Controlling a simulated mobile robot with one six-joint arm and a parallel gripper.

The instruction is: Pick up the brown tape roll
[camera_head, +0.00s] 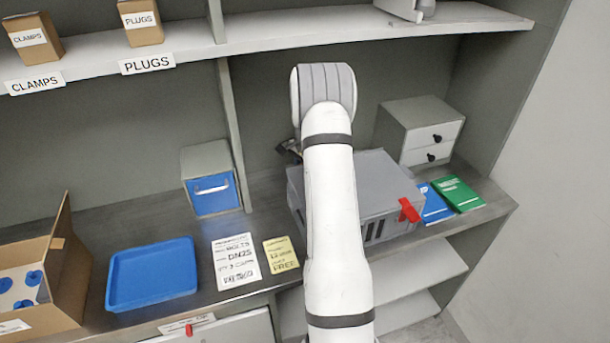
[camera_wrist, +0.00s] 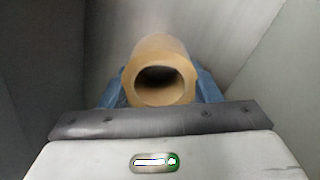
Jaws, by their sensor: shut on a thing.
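The brown tape roll (camera_wrist: 160,53) is in the middle of the wrist view, its round open end facing the camera. My gripper (camera_wrist: 161,84) has its blue fingers on both sides of the roll and is shut on it. A blurred grey surface lies behind the roll; I cannot tell whether the roll touches it. In the head view my white arm reaches toward the back of the bench and hides the roll; my gripper cannot be made out clearly there.
A grey machine (camera_head: 375,198) with a red tab stands behind my arm. A two-drawer cabinet (camera_head: 423,125), blue-fronted bin (camera_head: 213,180), blue tray (camera_head: 152,273) and open carton (camera_head: 68,272) stand on the bench (camera_head: 268,200). A shelf (camera_head: 270,38) and upright divider (camera_head: 232,125) bound the space.

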